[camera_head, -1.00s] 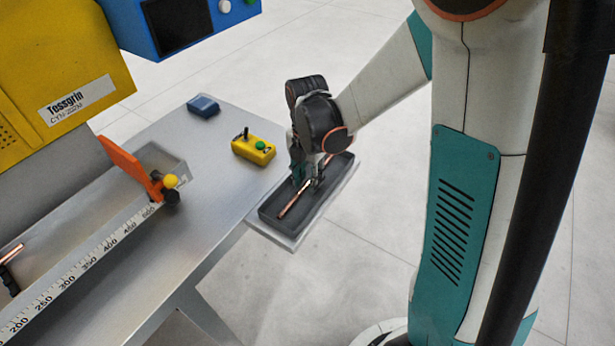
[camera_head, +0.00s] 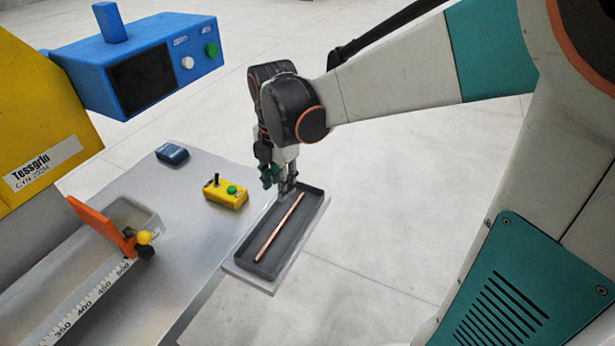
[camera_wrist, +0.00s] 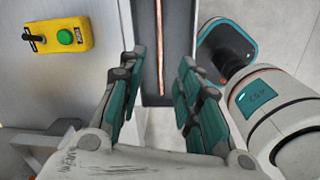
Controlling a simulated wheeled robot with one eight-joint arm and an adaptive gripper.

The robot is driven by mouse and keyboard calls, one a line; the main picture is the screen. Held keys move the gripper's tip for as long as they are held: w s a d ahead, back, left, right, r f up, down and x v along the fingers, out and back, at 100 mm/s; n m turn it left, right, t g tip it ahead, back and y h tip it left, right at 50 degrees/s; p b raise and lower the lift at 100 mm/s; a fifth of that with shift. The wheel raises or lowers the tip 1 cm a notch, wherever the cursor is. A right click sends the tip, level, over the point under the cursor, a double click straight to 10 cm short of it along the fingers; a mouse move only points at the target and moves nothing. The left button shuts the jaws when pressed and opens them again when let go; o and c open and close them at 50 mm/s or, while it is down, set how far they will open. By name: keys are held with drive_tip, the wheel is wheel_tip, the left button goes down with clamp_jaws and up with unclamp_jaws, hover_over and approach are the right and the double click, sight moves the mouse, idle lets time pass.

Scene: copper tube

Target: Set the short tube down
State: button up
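The short copper tube (camera_head: 279,228) lies lengthwise in the dark tray (camera_head: 252,269) beside the metal bench. My gripper (camera_head: 281,188) is over the far end of the tray, apart from the tube. In the wrist view my gripper (camera_wrist: 158,78) has its teal-padded fingers spread wide with nothing between them. The tube (camera_wrist: 160,45) shows beyond the fingertips, in the tray (camera_wrist: 148,65). Its far end is cut off by the wrist view's top edge.
A yellow control box (camera_head: 226,194) with a green button and a dark blue box (camera_head: 172,154) stand on the bench left of the tray. An orange stop (camera_head: 100,226) and a ruler scale (camera_head: 92,298) are on the machine at left. The bench between is clear.

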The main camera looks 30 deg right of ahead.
drive_tip(key=s+r+m+t, duration=0.3)
drive_tip(key=s+m, duration=0.4)
drive_tip(key=m, duration=0.4)
drive_tip(key=s+r+m+t, duration=0.3)
drive_tip(key=s+m, duration=0.3)
drive_tip(key=m, duration=0.5)
drive_tip(key=shift+s, duration=0.4)
drive_tip(key=shift+f, duration=0.2)
